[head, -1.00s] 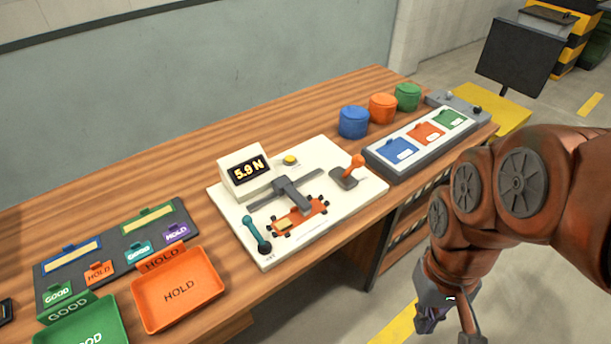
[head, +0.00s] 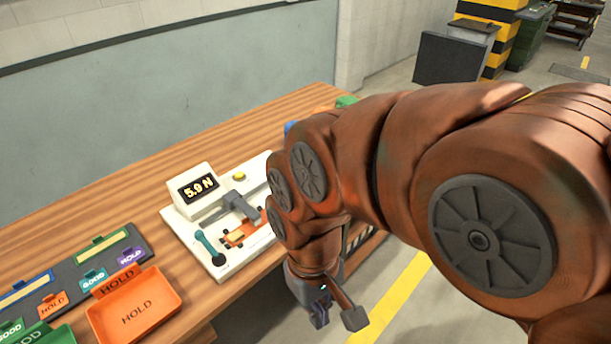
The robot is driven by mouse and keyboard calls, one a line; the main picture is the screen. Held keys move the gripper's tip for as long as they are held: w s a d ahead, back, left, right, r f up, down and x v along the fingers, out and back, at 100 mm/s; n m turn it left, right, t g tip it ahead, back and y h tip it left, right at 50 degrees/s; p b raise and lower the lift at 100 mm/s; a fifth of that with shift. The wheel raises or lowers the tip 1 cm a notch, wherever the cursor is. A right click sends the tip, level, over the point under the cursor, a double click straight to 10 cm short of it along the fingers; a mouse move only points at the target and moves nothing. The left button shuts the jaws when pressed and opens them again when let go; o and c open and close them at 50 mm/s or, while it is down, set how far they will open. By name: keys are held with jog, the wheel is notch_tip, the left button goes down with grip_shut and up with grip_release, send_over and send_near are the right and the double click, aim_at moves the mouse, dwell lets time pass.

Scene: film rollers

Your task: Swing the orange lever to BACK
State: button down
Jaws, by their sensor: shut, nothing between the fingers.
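The orange lever is hidden behind my arm in the head view now. The white test station (head: 186,216) that bears it shows only its left part, with a display (head: 198,188) reading 5.9 N, a yellow button (head: 239,176), a teal lever (head: 210,247) and an orange carriage (head: 241,236) on it. My gripper (head: 336,318) hangs low in front of the bench's front edge, to the right of the station and apart from it. It is shut and empty.
An orange HOLD tray (head: 137,309) and a dark rack (head: 67,272) with labelled cards lie left of the station. My arm covers the bench's right part. Bare wood (head: 130,196) lies behind the station.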

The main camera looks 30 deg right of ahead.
jog(key=w+a+f+m+g+y+b, duration=0.1)
jog(key=w+a+f+m+y+b, duration=0.45)
jog(key=w+a+y, duration=0.3)
jog(key=w+d+m+t+y+b, duration=0.5)
jog(key=w+m, duration=0.3)
jog(key=w, duration=0.4)
jog(key=w+d+f+m+t+y+b, duration=0.1)
jog(key=w+d+m+t, duration=0.3)
jog(key=d, duration=0.4)
jog(key=w+d+f+m+t+y+b, duration=0.1)
jog(key=w+d+f+m+t, duration=0.1)
jog(key=d+m+t, duration=0.45)
jog(key=d+f+m+t+h, duration=0.3)
jog(key=d, duration=0.6)
jog(key=s+d+f+m+t+h+b, duration=0.1)
jog(key=d+f+m+t+h, duration=0.2)
jog(key=d, duration=0.7)
jog(key=shift+s+m+t+h+b, duration=0.15)
jog(key=shift+m+t+h+b, duration=0.15)
jog(key=shift+m+t+h, duration=0.3)
jog(key=shift+a+r, duration=0.1)
jog(key=shift+a, duration=0.05)
